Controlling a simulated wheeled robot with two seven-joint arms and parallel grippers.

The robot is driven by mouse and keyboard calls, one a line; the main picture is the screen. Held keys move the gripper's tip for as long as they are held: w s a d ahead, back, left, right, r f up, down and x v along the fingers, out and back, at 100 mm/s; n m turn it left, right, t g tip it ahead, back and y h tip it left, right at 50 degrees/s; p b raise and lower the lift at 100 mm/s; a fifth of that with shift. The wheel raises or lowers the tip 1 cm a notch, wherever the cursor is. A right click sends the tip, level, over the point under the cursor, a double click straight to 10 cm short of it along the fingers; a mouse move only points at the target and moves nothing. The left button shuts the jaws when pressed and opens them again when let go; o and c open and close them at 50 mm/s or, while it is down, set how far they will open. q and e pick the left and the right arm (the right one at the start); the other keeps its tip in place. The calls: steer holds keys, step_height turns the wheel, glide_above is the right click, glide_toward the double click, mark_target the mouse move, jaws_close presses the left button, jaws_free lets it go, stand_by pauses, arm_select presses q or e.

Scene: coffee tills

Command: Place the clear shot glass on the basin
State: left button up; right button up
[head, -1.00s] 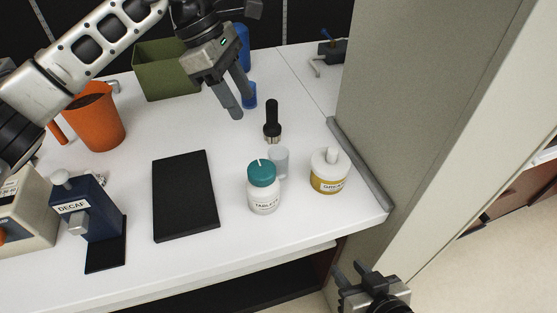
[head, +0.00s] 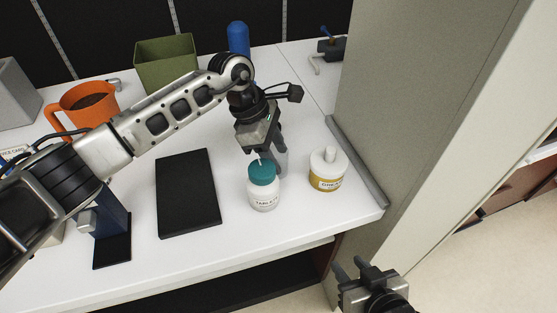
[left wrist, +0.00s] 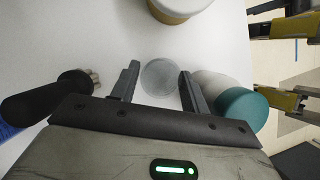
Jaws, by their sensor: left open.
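The clear shot glass (left wrist: 160,77) stands on the white counter and shows between the open fingers of my left gripper (left wrist: 158,82) in the left wrist view. The fingers are on either side of it, with small gaps. In the head view my left gripper (head: 278,155) is low behind the teal-capped tablets bottle (head: 263,190), and the glass is mostly hidden there. My right gripper (head: 350,268) is open and empty in front of the counter, at the bottom. I cannot tell for sure which thing is the basin; an olive green open box (head: 165,67) stands at the back.
The tablets bottle is close by one left finger in the left wrist view (left wrist: 240,108). A white and amber jar (head: 327,170) stands to the right, near a grey wall. A black-handled tool (left wrist: 45,100) is on the other side. A black slab (head: 187,193) and orange mug (head: 85,103) are further left.

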arm_select(q)
steer(key=shift+d+f, duration=0.15)
steer(key=shift+f, duration=0.3)
steer(key=c, duration=0.8)
steer(key=shift+r, duration=0.2)
